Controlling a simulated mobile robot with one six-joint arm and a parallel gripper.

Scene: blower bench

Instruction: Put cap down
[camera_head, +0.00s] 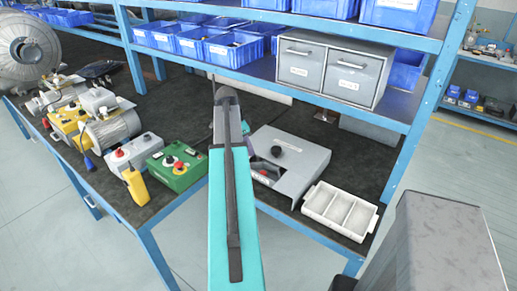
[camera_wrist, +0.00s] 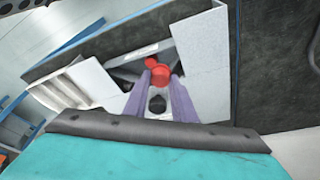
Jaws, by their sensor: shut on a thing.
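In the wrist view, the two purple-grey fingers of my gripper (camera_wrist: 160,80) point away from the camera. They are shut on a small red round cap (camera_wrist: 159,73) at their tips. A second red patch shows just beyond it. The tips are over the recessed front of a grey housing (camera_wrist: 205,52). I cannot tell whether the cap touches it. In the head view, the grey housing (camera_head: 305,158) sits on the bench with a black knob on top. My arm covers part of its left side, and the fingers cannot be made out clearly there.
A white compartment tray (camera_head: 341,209) stands right of the housing near the bench's front edge. A green control box (camera_head: 176,170) and a yellow pendant (camera_head: 136,186) are to the left. A grey drawer cabinet (camera_head: 333,70) and blue bins (camera_head: 233,50) sit on the shelf above.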

